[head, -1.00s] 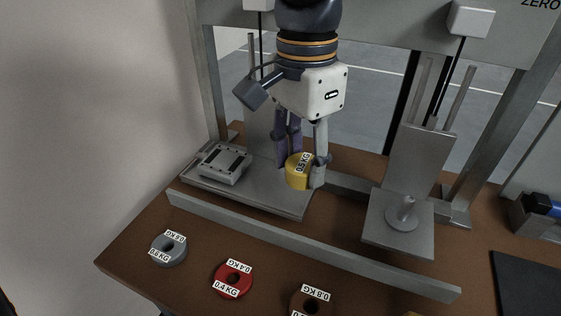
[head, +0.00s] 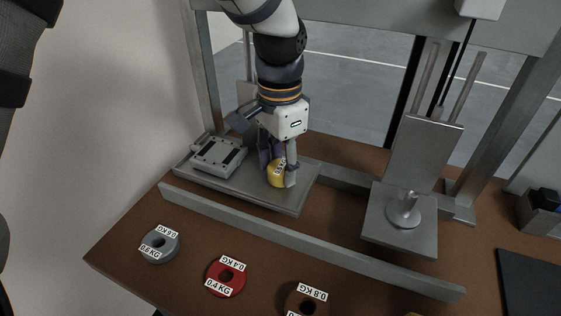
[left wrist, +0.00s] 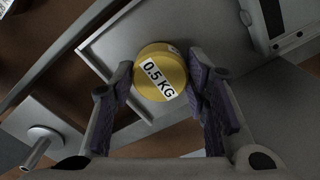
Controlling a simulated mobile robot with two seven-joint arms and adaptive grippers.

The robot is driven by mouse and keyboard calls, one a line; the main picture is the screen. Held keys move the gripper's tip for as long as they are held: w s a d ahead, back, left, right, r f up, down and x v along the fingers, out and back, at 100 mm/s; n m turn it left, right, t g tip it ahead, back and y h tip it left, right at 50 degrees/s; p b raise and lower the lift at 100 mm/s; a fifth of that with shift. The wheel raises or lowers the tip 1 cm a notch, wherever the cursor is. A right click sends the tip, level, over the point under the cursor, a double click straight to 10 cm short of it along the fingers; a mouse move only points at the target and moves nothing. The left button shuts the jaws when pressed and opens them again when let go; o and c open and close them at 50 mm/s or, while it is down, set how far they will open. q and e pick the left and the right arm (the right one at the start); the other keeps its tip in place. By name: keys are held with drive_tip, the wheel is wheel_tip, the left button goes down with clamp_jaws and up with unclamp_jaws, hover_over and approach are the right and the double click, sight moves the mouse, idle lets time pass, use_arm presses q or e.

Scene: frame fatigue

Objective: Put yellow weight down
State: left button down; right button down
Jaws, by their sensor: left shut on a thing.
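The yellow weight (head: 274,177), labelled 0.5 KG, is at the grey tray plate (head: 290,205) on the left side of the frame. My left gripper (head: 278,172) comes from above and is shut on the weight. In the left wrist view the yellow weight (left wrist: 160,72) sits between the two fingers of my left gripper (left wrist: 160,88), over the plate. Whether its underside touches the plate is hard to tell. My right gripper is not in view.
A grey device (head: 218,156) lies on the plate's left part. A second platform (head: 400,236) with an upright peg (head: 408,203) stands to the right. Grey (head: 160,245), red (head: 226,276) and brown (head: 306,304) weights lie in front, beyond a low rail (head: 330,253).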

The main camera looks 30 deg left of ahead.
sight(280, 167)
use_arm(q)
drive_tip(key=c, duration=0.9)
unclamp_jaws()
drive_tip(key=shift+f, duration=0.1)
wheel_tip(280, 167, up, 12)
drive_tip(key=shift+r+p, duration=0.1)
drive_tip(key=shift+p, duration=0.35)
